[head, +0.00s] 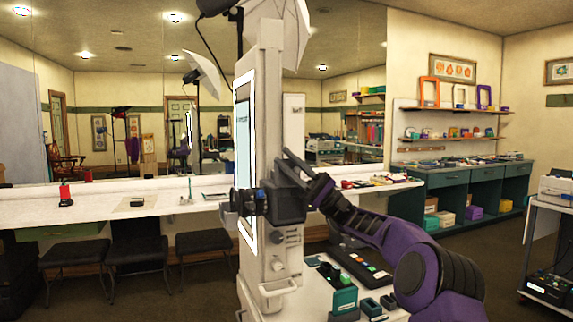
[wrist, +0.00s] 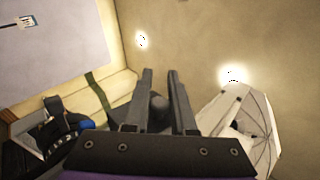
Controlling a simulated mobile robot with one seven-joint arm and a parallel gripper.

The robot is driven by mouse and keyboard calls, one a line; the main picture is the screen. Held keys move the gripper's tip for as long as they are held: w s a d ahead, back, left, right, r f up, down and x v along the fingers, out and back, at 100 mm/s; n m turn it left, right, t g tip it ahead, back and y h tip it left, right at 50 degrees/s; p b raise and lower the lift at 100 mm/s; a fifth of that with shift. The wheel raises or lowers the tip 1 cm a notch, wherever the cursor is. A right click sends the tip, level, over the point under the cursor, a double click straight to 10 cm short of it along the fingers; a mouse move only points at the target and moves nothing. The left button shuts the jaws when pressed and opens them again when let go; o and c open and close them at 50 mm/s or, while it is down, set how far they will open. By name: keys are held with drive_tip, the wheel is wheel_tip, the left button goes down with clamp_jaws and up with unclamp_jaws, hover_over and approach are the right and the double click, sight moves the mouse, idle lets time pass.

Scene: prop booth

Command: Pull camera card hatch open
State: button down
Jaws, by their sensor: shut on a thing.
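My gripper (wrist: 160,72) is in the middle of the wrist view, its two dark fingers on either side of a dark rounded part (wrist: 158,106). I cannot tell whether this part is the camera card hatch or its handle. A dark device with a blue detail (wrist: 62,128), perhaps the camera, shows at the lower left of the wrist view. In the head view my purple arm reaches left to dark equipment (head: 246,202) in front of the white booth column (head: 266,150). The fingertips are hard to make out there, and no hatch opening can be seen.
A lit screen (head: 243,140) is on the column's left side. A long white counter (head: 110,204) runs behind, with dark stools (head: 205,242) in front. A tray of small items (head: 345,298) lies below my arm. A white cart (head: 555,225) stands at the right.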

drive_tip(key=shift+s+d+f+n+g+h, duration=0.1)
drive_tip(key=shift+s+n+g+h, duration=0.05)
drive_tip(key=shift+n+g, duration=0.65)
drive_tip(key=shift+s+f+n+g+h, duration=0.15)
drive_tip(key=shift+s+n+g+h, duration=0.05)
drive_tip(key=shift+n+g, duration=0.6)
drive_tip(key=shift+s+d+f+n+g+h, duration=0.1)
drive_tip(key=shift+s+n+g+h, duration=0.05)
drive_tip(key=shift+n+g, duration=0.6)
drive_tip(key=shift+n, duration=0.25)
drive_tip(key=c, duration=0.8)
unclamp_jaws()
drive_tip(key=p+v, duration=0.1)
drive_tip(key=v, duration=1.1)
drive_tip(key=shift+c, duration=0.2)
